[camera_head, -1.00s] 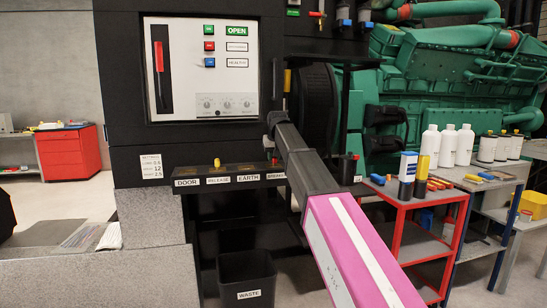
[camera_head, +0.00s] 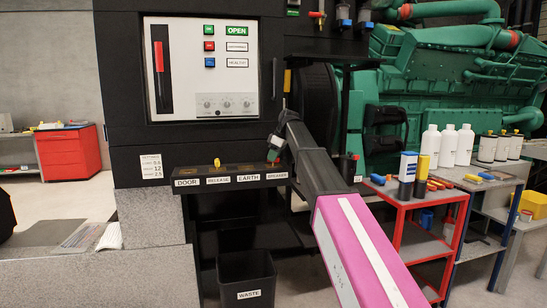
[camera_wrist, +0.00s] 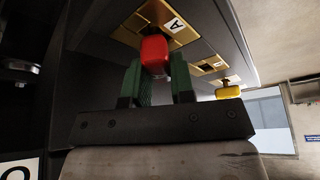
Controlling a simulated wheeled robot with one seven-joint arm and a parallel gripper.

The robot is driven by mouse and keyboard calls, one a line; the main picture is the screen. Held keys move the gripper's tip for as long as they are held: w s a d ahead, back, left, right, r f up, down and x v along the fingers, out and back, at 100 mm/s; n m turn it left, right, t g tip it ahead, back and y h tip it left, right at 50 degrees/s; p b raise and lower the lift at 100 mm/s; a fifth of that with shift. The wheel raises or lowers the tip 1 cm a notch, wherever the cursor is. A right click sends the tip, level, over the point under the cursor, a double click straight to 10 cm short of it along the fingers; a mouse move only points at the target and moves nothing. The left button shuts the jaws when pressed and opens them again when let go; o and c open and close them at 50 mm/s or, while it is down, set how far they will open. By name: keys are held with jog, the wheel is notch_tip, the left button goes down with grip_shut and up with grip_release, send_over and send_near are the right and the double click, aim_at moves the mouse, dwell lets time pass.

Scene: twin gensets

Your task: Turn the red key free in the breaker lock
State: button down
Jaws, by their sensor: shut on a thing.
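The red key (camera_wrist: 155,52) sits in the breaker lock, whose brass plate (camera_wrist: 178,24) bears a letter A in the wrist view. My gripper (camera_wrist: 154,72) has its two green fingers on either side of the red key's head and is shut on it. In the head view my gripper (camera_head: 275,149) is at the right end of the key shelf, above the BREAKER label (camera_head: 277,176). The fingers and arm mostly hide the key there. How far the key is turned cannot be told.
A yellow key (camera_head: 216,162) stands in another lock on the shelf and also shows in the wrist view (camera_wrist: 228,91). The black cabinet (camera_head: 131,95) rises behind the shelf. A waste bin (camera_head: 247,276) stands below. A red trolley (camera_head: 404,211) with bottles is right of my arm.

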jog(key=n+g, duration=0.2)
jog(key=n, duration=0.2)
jog(key=shift+w+n, duration=0.1)
jog(key=shift+n, duration=0.3)
jog(key=shift+n+g, duration=0.3)
jog(key=shift+n, duration=0.7)
jog(key=c, duration=0.9)
grip_release()
jog(key=shift+r, duration=0.15)
jog(key=shift+r, duration=3.65)
